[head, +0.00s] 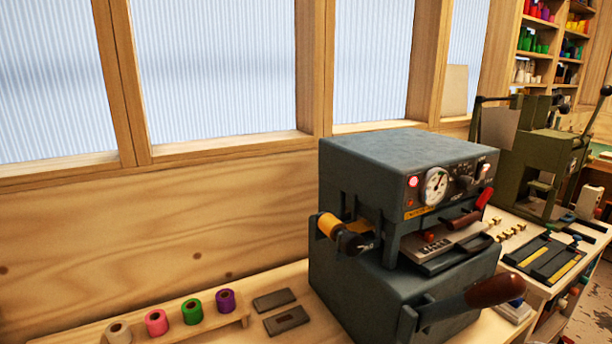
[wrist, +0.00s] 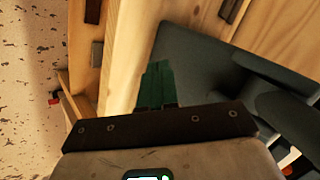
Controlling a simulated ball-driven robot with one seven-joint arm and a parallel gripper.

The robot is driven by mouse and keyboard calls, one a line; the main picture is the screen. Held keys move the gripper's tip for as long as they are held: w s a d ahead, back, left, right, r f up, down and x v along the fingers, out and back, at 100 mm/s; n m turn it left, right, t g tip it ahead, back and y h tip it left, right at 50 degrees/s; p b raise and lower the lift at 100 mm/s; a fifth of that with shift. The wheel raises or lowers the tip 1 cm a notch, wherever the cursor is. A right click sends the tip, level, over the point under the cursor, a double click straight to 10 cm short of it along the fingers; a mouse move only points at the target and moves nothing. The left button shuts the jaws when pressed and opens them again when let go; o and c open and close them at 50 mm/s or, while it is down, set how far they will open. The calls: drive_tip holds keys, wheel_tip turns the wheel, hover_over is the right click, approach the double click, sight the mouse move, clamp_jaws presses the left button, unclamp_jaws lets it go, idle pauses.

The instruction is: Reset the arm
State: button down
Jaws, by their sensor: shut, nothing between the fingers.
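My gripper (wrist: 157,82) shows in the wrist view as green fingers pressed together, shut and empty. It is over a pale wooden surface (wrist: 128,65), beside the dark grey machine (wrist: 205,75). The head view does not show my arm or gripper. There, the grey foil machine (head: 365,240) stands on the bench with a gold foil roll (head: 328,226) on its left side. Cream (head: 118,333), pink (head: 157,322), green (head: 192,312) and purple (head: 226,300) foil rolls stand in a row on a wooden rack (head: 168,338).
Two flat grey plates (head: 274,300) lie between the rack and the machine. A handle with a brown grip (head: 493,291) juts from the machine's front. A green press (head: 535,150) and a dark tray (head: 545,260) are at the right. A windowed wall (head: 215,70) runs behind.

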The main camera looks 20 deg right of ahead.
drive_tip(key=s+a+f+n+g, duration=0.2)
drive_tip(key=s+a+f+n, duration=0.15)
drive_tip(key=s+a, duration=0.2)
drive_tip(key=s+a+f+n+g, duration=0.2)
drive_tip(key=s+a+f+g, duration=0.15)
drive_tip(key=a, duration=0.35)
drive_tip(key=s+a+f+n+g+h, duration=0.1)
drive_tip(key=s+a+n, duration=0.4)
drive_tip(key=s, duration=0.5)
drive_tip(key=shift+s+f+g+h, duration=0.2)
drive_tip(key=shift+s+g+h, duration=0.15)
drive_tip(key=shift+h, duration=0.55)
